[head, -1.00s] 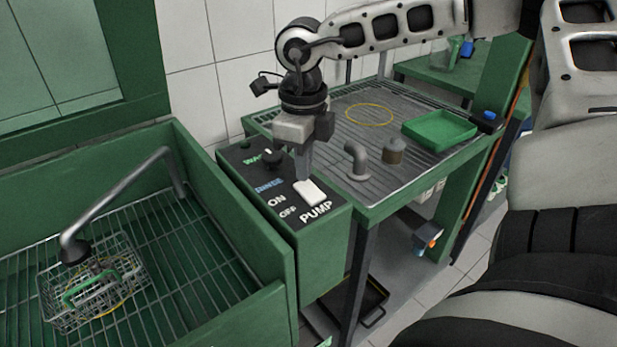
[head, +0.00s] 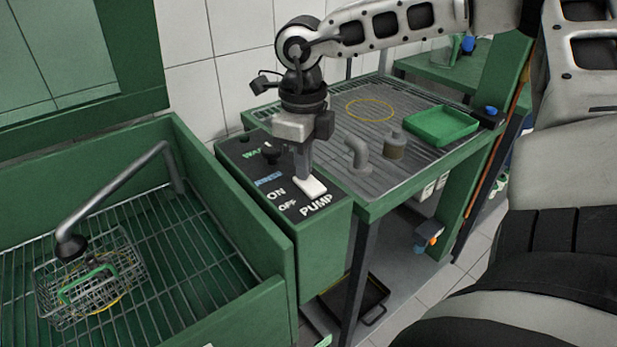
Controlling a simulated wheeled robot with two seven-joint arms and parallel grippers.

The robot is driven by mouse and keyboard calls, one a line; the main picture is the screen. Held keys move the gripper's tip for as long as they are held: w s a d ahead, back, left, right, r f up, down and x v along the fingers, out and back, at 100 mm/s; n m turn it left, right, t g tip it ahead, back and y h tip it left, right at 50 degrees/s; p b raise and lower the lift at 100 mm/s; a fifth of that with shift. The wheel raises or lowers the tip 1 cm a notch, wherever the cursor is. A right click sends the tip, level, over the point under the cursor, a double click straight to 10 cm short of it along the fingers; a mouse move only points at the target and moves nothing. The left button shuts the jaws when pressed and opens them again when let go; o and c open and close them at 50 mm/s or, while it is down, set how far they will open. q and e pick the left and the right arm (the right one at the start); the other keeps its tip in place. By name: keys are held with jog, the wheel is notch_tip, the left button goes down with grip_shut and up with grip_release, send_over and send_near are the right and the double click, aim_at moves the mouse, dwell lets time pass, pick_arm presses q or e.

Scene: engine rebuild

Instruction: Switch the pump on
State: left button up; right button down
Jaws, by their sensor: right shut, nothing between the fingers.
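The white PUMP rocker switch (head: 314,190) sits on the dark top of the green control box (head: 325,240), with the words ON and OFF to its left. My right gripper (head: 303,177) points straight down with its fingers shut and empty. Its fingertips are at the far, ON-side end of the rocker and appear to touch it. They hide part of that end. The rocker's near end, by OFF, shows clear of the fingers. My left gripper is out of view.
A black knob (head: 270,154) stands on the box behind the gripper. At left, a green wash basin (head: 225,235) holds a wire basket (head: 90,281) under a bent spout (head: 120,200). At right, a slatted bench (head: 376,178) carries a green tray (head: 440,126), a grey elbow pipe and a small cylinder.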

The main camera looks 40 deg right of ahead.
jog(key=shift+f, duration=0.25)
jog(key=shift+r+p, duration=0.55)
jog(key=shift+r, duration=1.05)
jog(key=shift+r+p, duration=0.95)
jog(key=shift+r, duration=1.05)
jog(key=shift+f, duration=0.1)
